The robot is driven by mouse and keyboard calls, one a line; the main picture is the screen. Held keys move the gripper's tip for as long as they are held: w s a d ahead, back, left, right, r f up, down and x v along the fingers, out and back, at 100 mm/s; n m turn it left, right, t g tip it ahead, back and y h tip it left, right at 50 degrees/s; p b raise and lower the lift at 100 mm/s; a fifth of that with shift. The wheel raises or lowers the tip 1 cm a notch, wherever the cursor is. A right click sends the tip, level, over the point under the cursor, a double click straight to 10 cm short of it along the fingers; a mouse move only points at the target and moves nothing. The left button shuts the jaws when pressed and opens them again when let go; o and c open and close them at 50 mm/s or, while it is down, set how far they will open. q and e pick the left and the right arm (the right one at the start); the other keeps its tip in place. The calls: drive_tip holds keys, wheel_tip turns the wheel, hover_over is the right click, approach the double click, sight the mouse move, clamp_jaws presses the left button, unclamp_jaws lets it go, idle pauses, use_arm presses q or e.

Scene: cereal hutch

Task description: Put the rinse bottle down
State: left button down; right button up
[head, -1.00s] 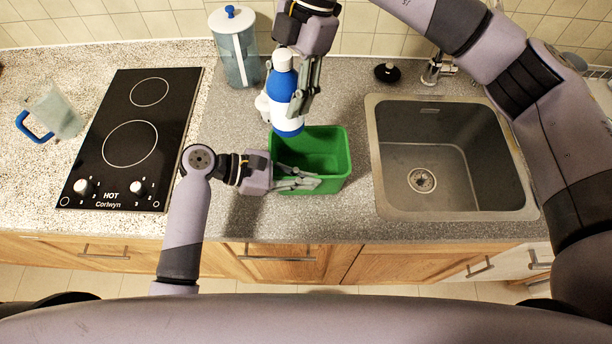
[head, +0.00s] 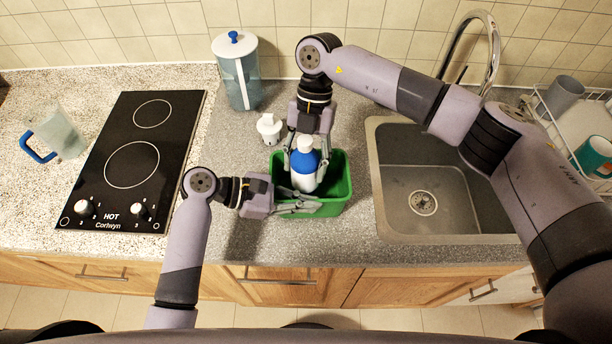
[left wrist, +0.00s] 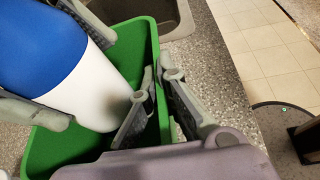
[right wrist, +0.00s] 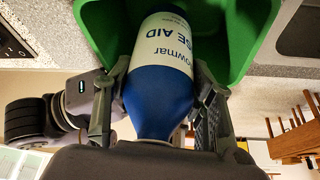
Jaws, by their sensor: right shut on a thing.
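The rinse bottle (head: 305,165), white with a blue top and a white cap, is upright with its lower part inside the green bin (head: 338,198). Whether its base touches the bin's floor is hidden. My right gripper (head: 305,150) is shut on the bottle from above, its fingers on either side of the blue shoulder in the right wrist view (right wrist: 158,105). My left gripper (head: 305,203) is at the bin's front wall. In the left wrist view its fingers (left wrist: 157,95) lie one inside and one outside the wall; how firmly they close is unclear.
The sink (head: 420,180) is to the right, the black hob (head: 135,160) to the left. A jug (head: 58,130) with a blue handle stands far left.

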sight(305, 176)
drive_tip(key=shift+f, duration=2.4)
drive_tip(key=shift+f, duration=0.1)
drive_tip(key=o, duration=1.5)
drive_tip(key=shift+o, duration=0.2)
drive_tip(key=v, duration=1.2)
use_arm(q)
drive_tip(key=c, duration=1.7)
unclamp_jaws()
